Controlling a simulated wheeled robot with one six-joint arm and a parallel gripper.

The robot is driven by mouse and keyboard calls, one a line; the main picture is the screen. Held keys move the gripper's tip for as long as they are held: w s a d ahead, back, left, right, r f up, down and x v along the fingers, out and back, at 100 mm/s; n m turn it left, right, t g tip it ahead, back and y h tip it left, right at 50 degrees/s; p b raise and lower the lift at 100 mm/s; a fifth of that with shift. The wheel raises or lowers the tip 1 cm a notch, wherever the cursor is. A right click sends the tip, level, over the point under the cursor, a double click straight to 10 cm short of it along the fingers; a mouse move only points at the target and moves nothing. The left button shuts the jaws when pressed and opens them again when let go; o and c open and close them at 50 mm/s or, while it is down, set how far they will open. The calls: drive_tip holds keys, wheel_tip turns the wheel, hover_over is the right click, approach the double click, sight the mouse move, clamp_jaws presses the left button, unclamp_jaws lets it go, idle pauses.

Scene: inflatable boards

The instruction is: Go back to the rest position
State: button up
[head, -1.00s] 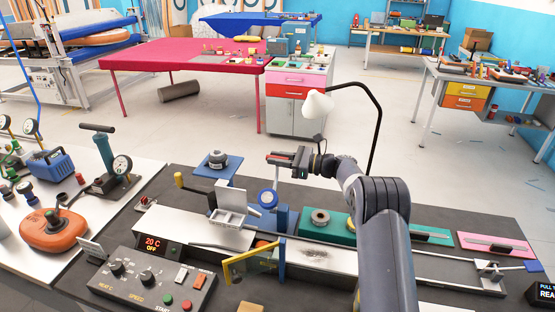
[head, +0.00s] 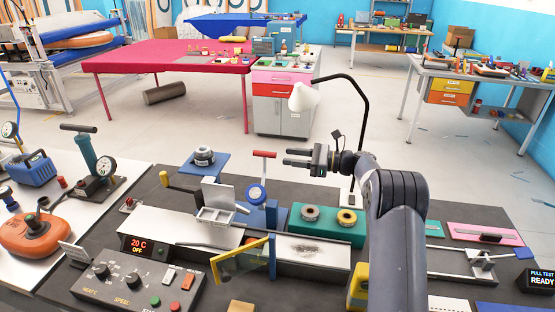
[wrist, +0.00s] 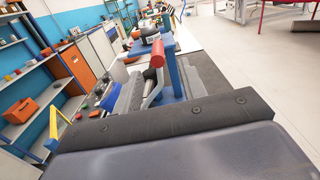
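My gripper (head: 297,158) is held up above the dark workbench, near the middle of the head view. Its two fingers point left with a gap between them and nothing in it. The red T-handle (head: 264,153) of the blue press (head: 262,214) stands upright just left of the fingertips, apart from them. The same red handle (wrist: 157,54) shows ahead in the wrist view. The lower wrist view is filled by a dark part of my own arm end, and the fingertips cannot be made out there.
Below my gripper is a green block (head: 326,232) with two round rings. A white lamp (head: 304,97) on a curved black stand rises close behind my gripper. A control box (head: 138,283) and a yellow-framed panel (head: 240,262) are at the front. Open floor lies beyond the bench.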

sight(264, 153)
drive_tip(key=shift+s+d, duration=0.2)
drive_tip(key=shift+d, duration=0.75)
drive_tip(key=shift+a, duration=0.1)
drive_tip(key=a+p, duration=0.1)
drive_tip(key=a, duration=0.2)
drive_tip(key=w+a+p, duration=0.1)
drive_tip(key=a, duration=0.3)
drive_tip(key=w+a+p, duration=0.1)
drive_tip(key=a, duration=0.2)
drive_tip(key=shift+a+r, duration=0.1)
drive_tip(key=shift+a, duration=0.1)
drive_tip(key=shift+s+a, duration=0.1)
drive_tip(key=shift+a, duration=0.05)
drive_tip(key=shift+s+n, duration=0.3)
drive_tip(key=shift+r, duration=0.15)
